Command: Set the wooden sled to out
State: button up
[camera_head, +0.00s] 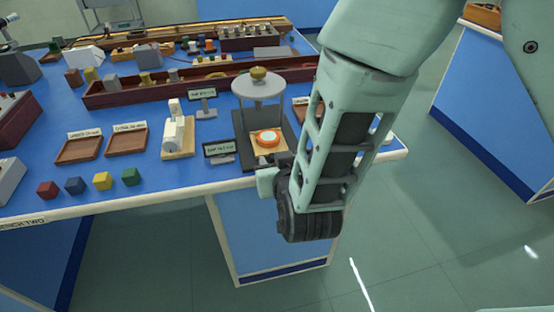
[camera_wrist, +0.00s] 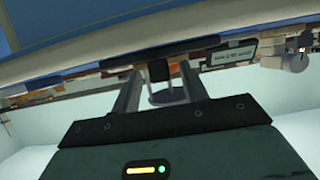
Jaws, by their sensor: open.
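The wooden sled (camera_head: 259,151) looks to be the pale wooden plate under an orange-ringed white disc, on a dark base (camera_head: 242,127) near the bench's front edge. A grey round plate (camera_head: 258,86) with a brass knob stands on posts above it. My gripper (camera_head: 275,172) is at the front edge of the bench, just in front of the sled; my arm hides part of it. In the wrist view my open gripper (camera_wrist: 160,88) has its two fingers apart, with a small dark piece (camera_wrist: 158,70) showing between them. I cannot tell whether they touch it.
A small sign (camera_head: 219,149) stands left of the base, and another sign (camera_head: 204,95) stands behind it. A white device on a wooden board (camera_head: 178,138), trays (camera_head: 126,141) and coloured cubes (camera_head: 102,180) lie to the left. The blue bench (camera_head: 205,178) has a pale rim.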

jog(key=p+v, duration=1.1)
jog(key=v, duration=0.6)
jog(key=shift+s+p, duration=0.2)
jog(key=shift+p, duration=0.15)
dwell(0.5)
